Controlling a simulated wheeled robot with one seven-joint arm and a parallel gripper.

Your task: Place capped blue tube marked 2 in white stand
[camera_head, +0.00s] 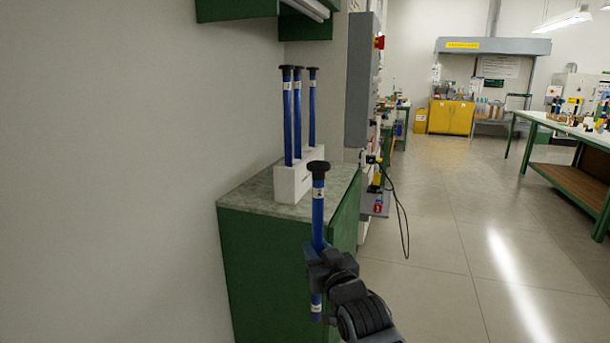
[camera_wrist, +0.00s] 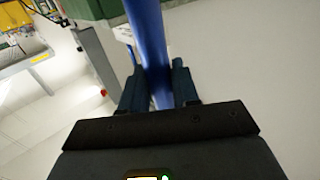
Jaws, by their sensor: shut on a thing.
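My gripper (camera_head: 330,262) is shut on a blue tube (camera_head: 318,215) with a black cap and a white label near its top. The label's mark is too small to read surely. The tube is held nearly upright in front of the green cabinet; it also shows between the fingers in the wrist view (camera_wrist: 150,50). The white stand (camera_head: 290,186) is on the cabinet top, behind and left of the held tube. Several black-capped blue tubes (camera_head: 298,115) stand upright at the stand. The held tube's cap overlaps the stand's right part in the picture, so openings there are hidden.
The green cabinet (camera_head: 262,255) has a grey stone-like top (camera_head: 245,194) against the left wall. A grey wall box (camera_head: 361,80) with a red switch is behind it. A green shelf (camera_head: 235,10) hangs above. Open floor (camera_head: 440,270) lies to the right.

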